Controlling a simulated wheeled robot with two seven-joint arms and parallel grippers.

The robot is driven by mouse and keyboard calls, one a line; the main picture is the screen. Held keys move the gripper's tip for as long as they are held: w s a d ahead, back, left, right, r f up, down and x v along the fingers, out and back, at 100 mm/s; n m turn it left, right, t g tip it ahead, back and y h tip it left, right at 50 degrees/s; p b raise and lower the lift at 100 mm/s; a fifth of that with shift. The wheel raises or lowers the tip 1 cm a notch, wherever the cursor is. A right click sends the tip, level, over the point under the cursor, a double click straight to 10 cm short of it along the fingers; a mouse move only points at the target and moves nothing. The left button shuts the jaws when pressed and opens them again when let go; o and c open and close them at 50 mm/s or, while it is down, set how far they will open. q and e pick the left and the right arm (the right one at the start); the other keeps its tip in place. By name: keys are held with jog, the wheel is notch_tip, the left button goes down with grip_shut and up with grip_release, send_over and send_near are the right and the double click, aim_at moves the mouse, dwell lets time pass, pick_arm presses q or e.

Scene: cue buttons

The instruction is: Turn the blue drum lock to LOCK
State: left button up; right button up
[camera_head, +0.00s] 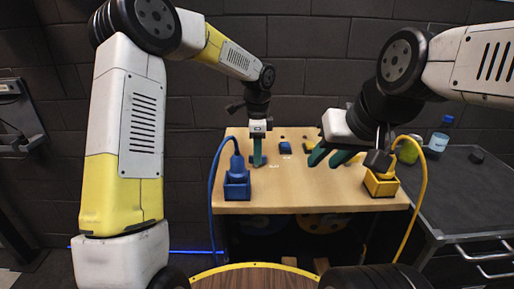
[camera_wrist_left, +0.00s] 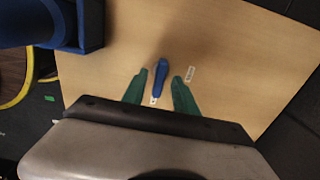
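In the left wrist view the blue drum lock's long handle (camera_wrist_left: 161,76) lies on the wooden table, between the two green fingertips of my left gripper (camera_wrist_left: 160,82). Gaps show on both sides of the handle. A small white label (camera_wrist_left: 190,73) lies right of the handle, and another (camera_wrist_left: 153,101) is at its lower end; their text is unreadable. In the head view my left gripper (camera_head: 258,158) points down over the table's left half and hides the lock. My right gripper (camera_head: 331,157) hangs over the table's right half, its green fingers apart and empty.
A blue box (camera_head: 237,188) with a blue plug and cable stands at the table's front left. A yellow box (camera_head: 381,185) with a yellow cable stands front right. A dark side table (camera_head: 465,190) with a bottle (camera_head: 439,137) is at right.

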pick_arm(q)
notch_tip(320, 180, up, 7)
jog(key=shift+r, duration=0.4)
dwell(0.4)
jog(key=shift+s+a+r, duration=0.1)
jog(key=shift+a+r, duration=0.05)
jog(key=shift+r, duration=0.05)
jog(key=s+a+r+n+t, duration=0.3)
jog(key=s+a+r+n, duration=0.6)
jog(key=s, duration=0.4)
jog(key=s+a+f+n+t+h, duration=0.1)
jog(key=s+a+n, duration=0.2)
jog(key=s, duration=0.3)
jog(key=s+a+f+n+t+h, duration=0.1)
jog(key=s+a+n+t, duration=0.1)
jog(key=s+n, duration=0.3)
jog(key=shift+s+a+f+n, duration=0.25)
jog(key=shift+s+a, duration=0.25)
jog(key=shift+s, duration=0.35)
